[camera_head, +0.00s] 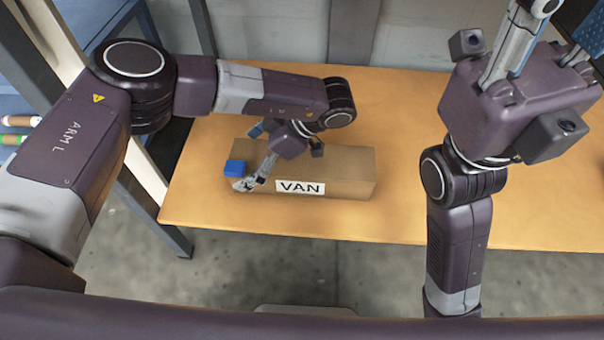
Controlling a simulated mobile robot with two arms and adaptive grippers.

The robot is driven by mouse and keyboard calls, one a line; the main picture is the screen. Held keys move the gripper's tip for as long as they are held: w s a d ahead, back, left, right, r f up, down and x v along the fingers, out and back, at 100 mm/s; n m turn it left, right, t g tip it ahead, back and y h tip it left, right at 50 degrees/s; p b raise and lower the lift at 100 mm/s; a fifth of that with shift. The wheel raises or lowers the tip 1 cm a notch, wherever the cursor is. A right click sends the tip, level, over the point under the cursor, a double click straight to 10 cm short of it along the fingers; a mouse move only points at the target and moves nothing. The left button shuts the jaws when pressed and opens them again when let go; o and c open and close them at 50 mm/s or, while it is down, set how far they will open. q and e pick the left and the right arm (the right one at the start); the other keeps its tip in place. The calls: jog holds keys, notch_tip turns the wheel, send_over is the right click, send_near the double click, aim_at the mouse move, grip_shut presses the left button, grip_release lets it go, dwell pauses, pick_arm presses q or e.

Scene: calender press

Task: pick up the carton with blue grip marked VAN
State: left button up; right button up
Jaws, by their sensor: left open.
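A long brown cardboard carton (345,180) lies on the wooden table, with a white label reading VAN (299,187) on its front side. A blue grip (235,168) sits at its left end. My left gripper (251,158) is open, its fingers pointing left over the carton's left part. One finger is close to the blue grip in front; the other is farther back. I cannot tell whether either touches. The gripper and wrist hide part of the carton's top. My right gripper (545,60) is raised at the upper right, away from the carton, its fingertips cut off.
The wooden table (400,100) is bare to the right of and behind the carton. Its front edge lies close to the carton. A dark metal frame post stands at the left. Several coloured cylinders (18,121) lie at the far left edge. Concrete floor shows in front.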

pick_arm(q)
jog(key=shift+c, duration=0.4)
jog(key=c, duration=1.4)
